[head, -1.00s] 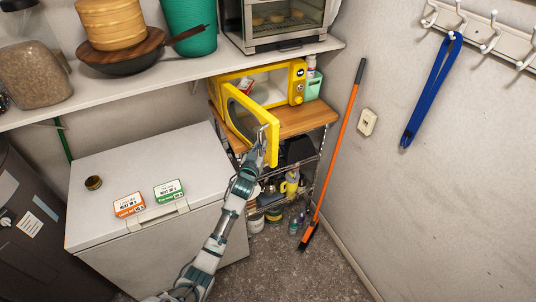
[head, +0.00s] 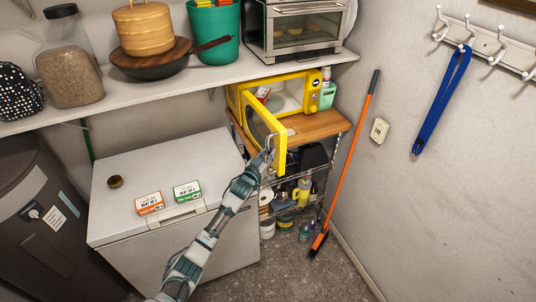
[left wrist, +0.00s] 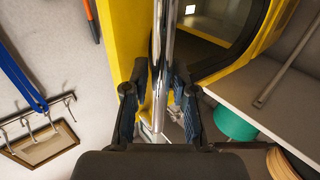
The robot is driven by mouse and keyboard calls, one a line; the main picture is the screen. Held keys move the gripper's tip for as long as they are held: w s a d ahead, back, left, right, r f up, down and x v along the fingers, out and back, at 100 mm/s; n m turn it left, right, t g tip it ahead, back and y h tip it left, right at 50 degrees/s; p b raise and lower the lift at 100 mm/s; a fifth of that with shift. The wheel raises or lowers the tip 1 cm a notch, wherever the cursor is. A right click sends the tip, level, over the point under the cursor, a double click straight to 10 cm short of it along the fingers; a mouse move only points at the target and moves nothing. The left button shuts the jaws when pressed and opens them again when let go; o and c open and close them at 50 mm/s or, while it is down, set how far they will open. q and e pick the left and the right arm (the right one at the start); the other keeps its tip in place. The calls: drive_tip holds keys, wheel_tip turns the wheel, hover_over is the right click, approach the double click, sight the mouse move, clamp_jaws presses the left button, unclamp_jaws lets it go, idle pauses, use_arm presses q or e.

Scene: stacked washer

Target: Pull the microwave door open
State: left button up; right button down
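The yellow microwave (head: 314,92) stands on a wooden-topped rack below the white shelf. Its yellow door (head: 280,158) is swung partly open toward me, and the interior shows. My left gripper (head: 268,153) is at the free edge of the door, by the metal handle. In the left wrist view the chrome handle (left wrist: 163,45) runs between the two fingers of my left gripper (left wrist: 161,85). The fingers are spread on either side, with gaps to the bar visible. The door's dark window (left wrist: 205,50) shows beside it. My right gripper is not in view.
A white chest freezer (head: 150,195) with two small boxes and a small jar on top stands left of the rack. An orange-handled broom (head: 350,155) leans at the wall on the right. Bottles and cans fill the lower rack. The floor in front is clear.

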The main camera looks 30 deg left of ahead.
use_arm(q)
drive_tip(key=shift+o, duration=0.4)
drive_tip(key=shift+s, duration=0.1)
drive_tip(key=s, duration=1.1)
drive_tip(key=shift+s+a, duration=0.15)
drive_tip(key=shift+s, duration=0.25)
drive_tip(key=shift+w, duration=0.1)
